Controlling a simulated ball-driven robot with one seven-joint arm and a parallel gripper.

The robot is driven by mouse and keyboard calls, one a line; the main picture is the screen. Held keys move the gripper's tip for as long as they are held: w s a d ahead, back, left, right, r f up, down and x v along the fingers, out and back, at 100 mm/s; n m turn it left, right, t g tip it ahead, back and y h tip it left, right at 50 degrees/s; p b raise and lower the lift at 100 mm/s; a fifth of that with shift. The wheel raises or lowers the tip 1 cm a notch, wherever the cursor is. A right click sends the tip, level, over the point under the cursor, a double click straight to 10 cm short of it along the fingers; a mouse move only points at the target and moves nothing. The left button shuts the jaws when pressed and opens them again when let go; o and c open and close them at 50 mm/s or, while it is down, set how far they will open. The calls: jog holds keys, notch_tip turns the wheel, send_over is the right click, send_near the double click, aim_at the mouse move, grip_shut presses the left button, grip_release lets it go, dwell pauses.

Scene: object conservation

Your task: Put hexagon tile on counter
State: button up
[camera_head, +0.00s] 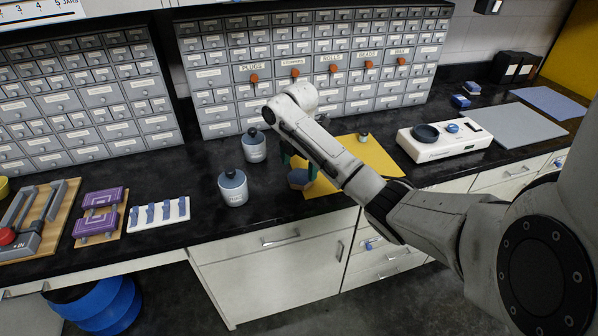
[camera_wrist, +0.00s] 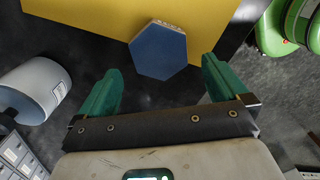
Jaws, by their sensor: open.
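The hexagon tile (camera_wrist: 159,52) has a blue top and a pale side edge. In the wrist view it lies partly on the yellow mat (camera_wrist: 95,17) and partly on the black counter. In the head view the tile (camera_head: 299,178) shows beside the mat (camera_head: 368,152), partly hidden by my arm. My gripper (camera_wrist: 160,82) has its two green fingers spread apart, with nothing between them. The tile lies just beyond the fingertips, roughly centred between them. In the head view the gripper is mostly hidden behind my arm.
Two grey jars with dark lids (camera_head: 233,188) (camera_head: 254,146) stand left of the tile. A white scale (camera_head: 445,140) stands right of the mat. Drawer cabinets (camera_head: 318,65) line the back. Dark counter (camera_head: 292,222) is bare in front of the tile.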

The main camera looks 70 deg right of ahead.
aim_at(299, 177)
notch_tip(299, 177, up, 10)
jog(key=p, duration=0.4)
jog(key=w+a+f+m+t+y, duration=0.1)
jog(key=w+a+f, duration=0.2)
jog(key=a, duration=0.5)
jog(key=w+a+f+m+t, duration=0.1)
jog(key=w+a+f, duration=0.1)
jog(key=a, duration=0.5)
jog(key=w+a+f+m+y, duration=0.1)
jog(key=w+a+f+m, duration=0.15)
jog(key=a, duration=0.55)
jog(key=s+a+f+m, duration=0.2)
jog(key=s+a+f, duration=0.1)
jog(key=a, duration=0.3)
jog(key=s+a+f+m, duration=0.2)
jog(key=s+a, duration=0.1)
jog(key=a, duration=0.2)
jog(key=s+f+m+h, duration=0.1)
jog(key=s+f+m, duration=0.1)
jog(key=s, duration=0.7)
jog(key=s+f+m+g+h, duration=0.1)
jog(key=s+m, duration=0.3)
jog(key=s, duration=0.6)
jog(key=shift+s+a+f, duration=0.25)
jog(key=shift+f, duration=0.1)
jog(key=shift+f+b, duration=0.1)
jog(key=shift+b, duration=0.2)
